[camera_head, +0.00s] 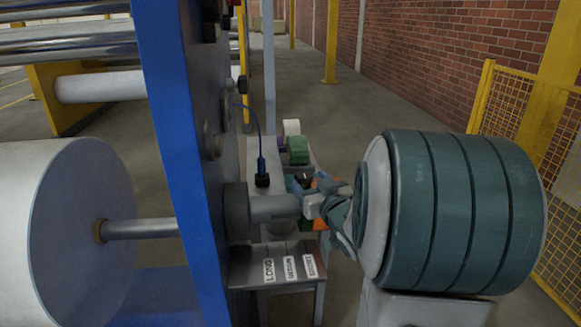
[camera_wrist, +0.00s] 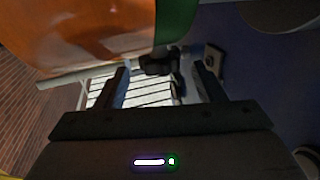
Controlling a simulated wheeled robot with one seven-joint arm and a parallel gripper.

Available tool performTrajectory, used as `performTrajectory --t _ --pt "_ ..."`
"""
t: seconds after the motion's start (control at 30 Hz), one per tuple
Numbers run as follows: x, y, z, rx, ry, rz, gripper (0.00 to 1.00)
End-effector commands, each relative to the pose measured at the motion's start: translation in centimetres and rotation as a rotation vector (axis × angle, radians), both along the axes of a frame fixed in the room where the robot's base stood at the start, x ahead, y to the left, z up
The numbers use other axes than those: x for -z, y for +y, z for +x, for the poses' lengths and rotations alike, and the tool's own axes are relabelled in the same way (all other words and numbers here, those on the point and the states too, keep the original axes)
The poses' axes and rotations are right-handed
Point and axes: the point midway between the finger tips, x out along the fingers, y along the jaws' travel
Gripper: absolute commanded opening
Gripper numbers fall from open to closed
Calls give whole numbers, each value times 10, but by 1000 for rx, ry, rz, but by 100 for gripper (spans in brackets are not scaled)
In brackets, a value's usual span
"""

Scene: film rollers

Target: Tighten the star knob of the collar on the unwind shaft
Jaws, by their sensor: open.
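The white unwind roll (camera_head: 70,235) sits on a shaft (camera_head: 140,229) left of the blue machine frame. A grey stub (camera_head: 272,208) sticks out on the frame's right side. My gripper (camera_head: 322,203) is close to the stub's free end, which it partly hides. In the wrist view my gripper (camera_wrist: 160,72) is open, and a small dark knob-like part (camera_wrist: 158,63) appears between or just beyond its fingers. I cannot tell whether they touch it, and its star shape is not clear. The collar cannot be made out clearly.
The blue frame (camera_head: 185,140) rises left of my gripper. A bench with a label board (camera_head: 283,268) stands below, with green (camera_head: 298,150) and white (camera_head: 291,127) items behind. A large orange surface (camera_wrist: 90,30) fills the wrist view's upper left. A yellow mesh fence (camera_head: 483,95) stands right.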

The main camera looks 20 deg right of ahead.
Motion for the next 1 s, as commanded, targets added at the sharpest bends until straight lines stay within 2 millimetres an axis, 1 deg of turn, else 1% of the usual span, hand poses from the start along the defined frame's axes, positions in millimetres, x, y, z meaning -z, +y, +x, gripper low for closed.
performTrajectory --t 0.03,0.1,0.2,0.3,0.5,0.73,0.77,0.8,0.9,1.0 --pt "0 0 10 -3 1 2 63" --pt "0 0 22 -3 2 1 63" --pt "0 0 36 -2 1 1 63" --pt "0 0 45 -1 2 0 63" --pt "0 0 52 0 1 0 63" --pt "0 0 53 0 1 0 63" --pt "0 0 53 0 1 0 54" --pt "0 0 53 0 1 0 43" --pt "0 0 52 0 1 0 18" --pt "0 0 52 0 1 0 18"
